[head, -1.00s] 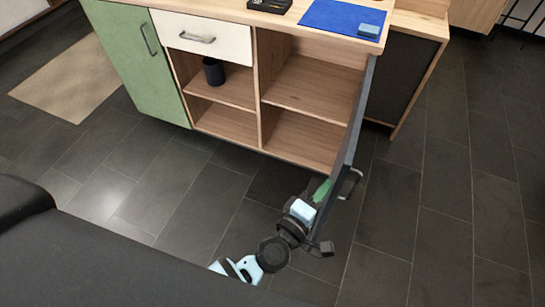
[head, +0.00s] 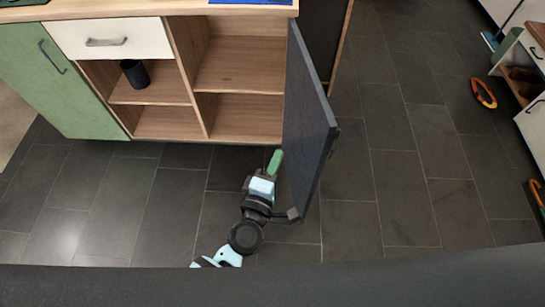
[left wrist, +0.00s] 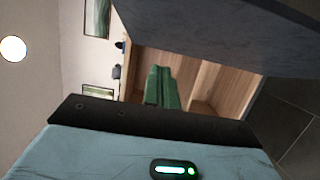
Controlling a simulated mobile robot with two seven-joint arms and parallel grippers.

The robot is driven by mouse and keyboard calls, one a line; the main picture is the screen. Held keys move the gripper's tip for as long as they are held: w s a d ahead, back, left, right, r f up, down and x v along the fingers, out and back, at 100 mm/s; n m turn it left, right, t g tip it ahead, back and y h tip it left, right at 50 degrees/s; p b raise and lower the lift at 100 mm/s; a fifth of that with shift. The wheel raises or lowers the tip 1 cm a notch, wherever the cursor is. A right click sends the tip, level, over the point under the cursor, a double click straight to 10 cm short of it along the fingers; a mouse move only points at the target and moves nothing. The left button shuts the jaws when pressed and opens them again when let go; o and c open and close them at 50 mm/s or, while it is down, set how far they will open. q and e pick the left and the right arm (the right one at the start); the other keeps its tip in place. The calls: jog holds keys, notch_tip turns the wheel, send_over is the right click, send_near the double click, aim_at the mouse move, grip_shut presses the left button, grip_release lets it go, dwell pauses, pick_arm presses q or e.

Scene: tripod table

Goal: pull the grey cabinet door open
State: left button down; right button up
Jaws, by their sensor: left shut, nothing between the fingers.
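The grey cabinet door (head: 308,125) stands wide open at the right end of the wooden cabinet, swung out toward me. Its inner face shows in the head view, and its handle is almost fully hidden behind the far edge. My left gripper (head: 274,162) is on the inner side of the door, low in front of the open shelves. Its green fingers are shut and empty. In the left wrist view the shut fingers (left wrist: 162,88) point toward the shelves, and the dark door (left wrist: 225,35) fills the upper right. I cannot tell whether gripper or wrist touches the door. My right gripper is not in view.
The open shelves (head: 240,65) hold a black cup (head: 134,73). A white drawer (head: 110,40) and a green door (head: 45,85) are closed at the left. Shelving stands at the far right.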

pick_arm(q)
jog(key=d+v, duration=0.1)
jog(key=v, duration=0.9)
jog(key=shift+s+d, duration=0.2)
jog(key=shift+s, duration=0.15)
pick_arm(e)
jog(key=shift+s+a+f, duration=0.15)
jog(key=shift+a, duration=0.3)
